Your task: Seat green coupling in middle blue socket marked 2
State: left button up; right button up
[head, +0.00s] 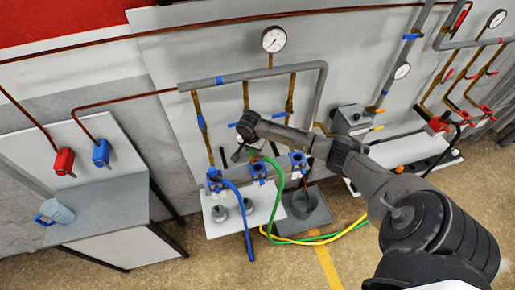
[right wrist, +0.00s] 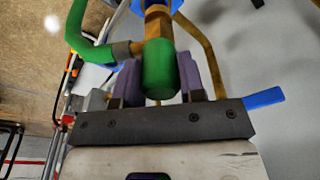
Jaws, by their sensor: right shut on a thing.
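Three blue sockets hang in a row under the wall pipes in the head view: left (head: 214,180), middle (head: 258,170) and right (head: 298,160). Their number marks are too small to read. My right gripper (head: 246,152) is at the middle socket, shut on the green coupling. In the right wrist view the green coupling (right wrist: 160,68) sits between the two purple-grey fingers, with a green hose (right wrist: 76,30) leaving its side through a grey collar. A brass fitting (right wrist: 158,18) lies directly beyond the coupling. I cannot tell whether they are joined. My left gripper is out of view.
A blue hose (head: 241,215) hangs from the left socket. Green and yellow hoses trail on the floor by a grey tray (head: 318,215). A pressure gauge (head: 274,39) is above. A bench (head: 120,200) with a blue-handled jug (head: 57,212) stands left.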

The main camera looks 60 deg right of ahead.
jog(key=d, duration=0.1)
jog(key=d+f+m, duration=0.1)
jog(key=shift+s+d+f+b, duration=0.15)
jog(key=shift+s+d+b, duration=0.05)
jog(key=shift+d+b, duration=0.15)
jog(key=shift+f, duration=0.1)
notch_tip(320, 180, down, 9)
jog(key=b, duration=0.9)
jog(key=shift+f+b, duration=0.2)
jog(key=shift+b, duration=0.2)
dwell(0.8)
jog(key=shift+f, duration=0.1)
dwell(0.7)
jog(key=shift+f, duration=0.2)
